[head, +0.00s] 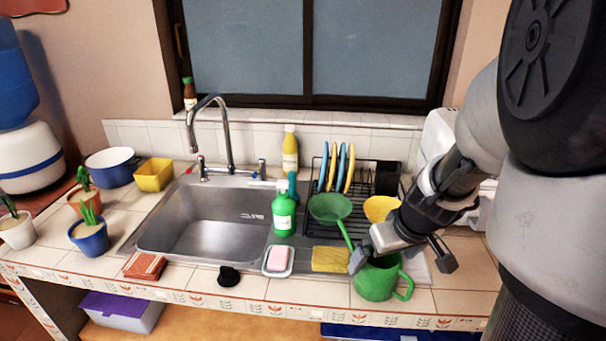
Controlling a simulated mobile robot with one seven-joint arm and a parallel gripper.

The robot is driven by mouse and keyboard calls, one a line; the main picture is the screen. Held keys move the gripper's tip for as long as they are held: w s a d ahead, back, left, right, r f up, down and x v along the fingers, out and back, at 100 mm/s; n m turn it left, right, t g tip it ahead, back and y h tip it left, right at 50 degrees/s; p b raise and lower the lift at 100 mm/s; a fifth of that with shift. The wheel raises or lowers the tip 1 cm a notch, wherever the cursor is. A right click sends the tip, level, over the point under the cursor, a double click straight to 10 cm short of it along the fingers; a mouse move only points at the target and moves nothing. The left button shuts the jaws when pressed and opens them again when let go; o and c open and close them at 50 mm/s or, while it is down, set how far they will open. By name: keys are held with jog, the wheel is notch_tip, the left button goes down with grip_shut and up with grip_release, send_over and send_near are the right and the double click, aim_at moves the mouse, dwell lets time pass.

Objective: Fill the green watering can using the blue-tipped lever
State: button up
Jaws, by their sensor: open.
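The green watering can (375,282) stands upright on the counter, right of the sink. Its handle is on the right, and a thin green spout seems to run up-left to a wide green head (330,208). My gripper (402,258) is open, just above the can, with its left finger overlapping the can's rim in the picture. Whether they touch cannot be told. The chrome faucet (226,135) arches over the back of the sink (200,240). A lever with a red tip is at its left, and another lever (262,170) with a small bluish tip is at its right.
A green soap bottle (284,212), soap dish (278,262) and yellow sponge (330,259) stand between sink and can. A dish rack (385,178) with plates and a yellow bowl (380,208) is behind. Potted plants (90,236) are at left. The sink basin is empty.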

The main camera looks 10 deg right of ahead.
aim_at(370, 261)
jog(key=x, duration=0.2)
jog(key=b+x, duration=0.1)
jog(key=x, duration=0.2)
jog(key=b+x, duration=0.1)
jog(key=x, duration=0.1)
jog(key=shift+w+d+f, duration=0.2)
jog(key=shift+d+f, duration=0.15)
jog(key=c, duration=1.3)
